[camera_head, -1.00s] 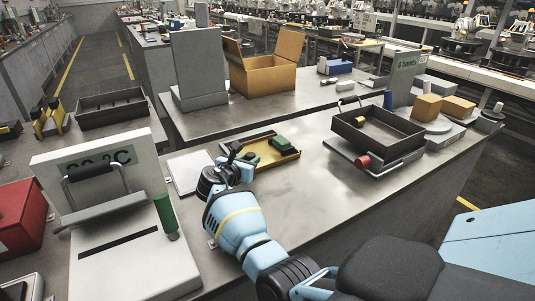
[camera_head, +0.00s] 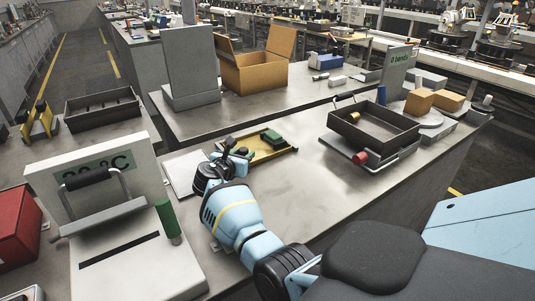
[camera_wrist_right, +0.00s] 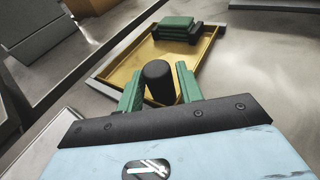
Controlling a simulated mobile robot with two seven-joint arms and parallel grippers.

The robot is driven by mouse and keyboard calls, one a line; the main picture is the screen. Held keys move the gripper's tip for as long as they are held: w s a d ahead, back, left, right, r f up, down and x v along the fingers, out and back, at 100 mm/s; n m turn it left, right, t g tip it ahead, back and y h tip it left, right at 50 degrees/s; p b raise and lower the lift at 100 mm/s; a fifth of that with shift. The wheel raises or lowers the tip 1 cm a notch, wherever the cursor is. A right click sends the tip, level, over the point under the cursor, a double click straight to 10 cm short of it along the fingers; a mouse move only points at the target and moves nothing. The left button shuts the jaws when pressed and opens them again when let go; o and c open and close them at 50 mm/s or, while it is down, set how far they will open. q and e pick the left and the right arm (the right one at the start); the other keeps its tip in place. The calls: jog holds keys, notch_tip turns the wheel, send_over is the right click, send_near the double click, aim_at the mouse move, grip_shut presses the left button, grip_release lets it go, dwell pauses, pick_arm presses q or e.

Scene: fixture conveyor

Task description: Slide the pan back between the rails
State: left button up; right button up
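The pan is a shallow yellow tray (camera_head: 272,152) with a dark edge, lying on the grey bench near the middle of the head view. It also shows in the right wrist view (camera_wrist_right: 121,71). A green block (camera_head: 271,137) rests at its far end. An upright black knob (camera_wrist_right: 158,80) stands at its near end. My right gripper (camera_head: 233,152) has green fingers on both sides of the knob, close against it, and looks shut on it. Whether the knob is fixed to the pan is hidden. No rails can be clearly made out. My left gripper is not in view.
A white plate (camera_head: 184,174) lies left of the pan. Bare bench (camera_head: 300,185) lies between.

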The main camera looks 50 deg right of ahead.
jog(key=o, duration=0.3)
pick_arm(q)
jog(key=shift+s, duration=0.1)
pick_arm(e)
jog(key=shift+f, duration=0.1)
jog(key=shift+a, duration=0.15)
jog(key=p+v, duration=0.1)
jog(key=v, duration=0.5)
jog(key=shift+a, duration=0.25)
jog(key=shift+s+a+r, duration=0.25)
jog(key=shift+a+r, duration=0.05)
jog(key=shift+a, duration=0.15)
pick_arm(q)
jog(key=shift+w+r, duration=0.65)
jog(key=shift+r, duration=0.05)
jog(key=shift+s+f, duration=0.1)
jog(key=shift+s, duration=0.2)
